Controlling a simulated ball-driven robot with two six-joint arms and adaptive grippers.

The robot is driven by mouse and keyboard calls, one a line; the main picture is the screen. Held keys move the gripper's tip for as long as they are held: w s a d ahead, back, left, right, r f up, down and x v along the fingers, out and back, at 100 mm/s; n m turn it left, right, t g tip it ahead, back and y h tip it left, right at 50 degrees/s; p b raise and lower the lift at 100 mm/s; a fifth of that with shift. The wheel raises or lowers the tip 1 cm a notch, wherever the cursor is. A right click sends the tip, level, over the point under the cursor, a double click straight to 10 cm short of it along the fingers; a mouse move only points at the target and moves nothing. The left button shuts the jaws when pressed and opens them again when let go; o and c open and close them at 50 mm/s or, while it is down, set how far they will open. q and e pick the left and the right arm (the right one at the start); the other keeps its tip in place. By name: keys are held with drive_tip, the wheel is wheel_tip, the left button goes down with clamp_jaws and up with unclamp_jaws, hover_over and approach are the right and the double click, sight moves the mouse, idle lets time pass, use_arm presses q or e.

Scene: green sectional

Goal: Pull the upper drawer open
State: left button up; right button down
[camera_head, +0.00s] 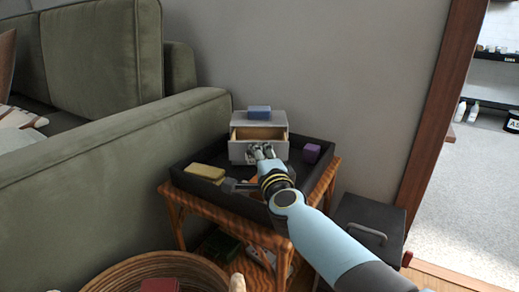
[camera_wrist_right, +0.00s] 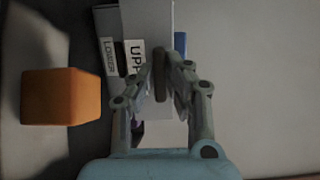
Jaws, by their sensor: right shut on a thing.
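A small white drawer unit (camera_head: 277,117) stands on the black tray. Its upper drawer (camera_head: 258,134) is pulled out part way, with the bare wooden inside showing from above. My right gripper (camera_head: 262,152) is at the drawer's front and covers part of it. In the right wrist view, the fingers of this gripper (camera_wrist_right: 162,75) are closed on a dark upright handle (camera_wrist_right: 159,72). The label starting "UPP" (camera_wrist_right: 135,58) is partly hidden by a finger, and the "LOWER" label (camera_wrist_right: 110,57) is beside it. My left gripper is in neither view.
The black tray (camera_head: 186,184) on a wooden side table (camera_head: 321,190) also carries a yellow block (camera_head: 205,171) and a purple block (camera_head: 311,153). A blue block (camera_head: 259,112) sits on the unit. An orange block (camera_wrist_right: 61,97) is near my right gripper. A green sofa (camera_head: 120,165) is left.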

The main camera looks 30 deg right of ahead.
drive_tip(key=c, duration=1.3)
unclamp_jaws()
drive_tip(key=shift+c, duration=0.2)
drive_tip(key=v, duration=1.2)
drive_tip(key=shift+f, duration=0.1)
drive_tip(key=shift+a, duration=0.15)
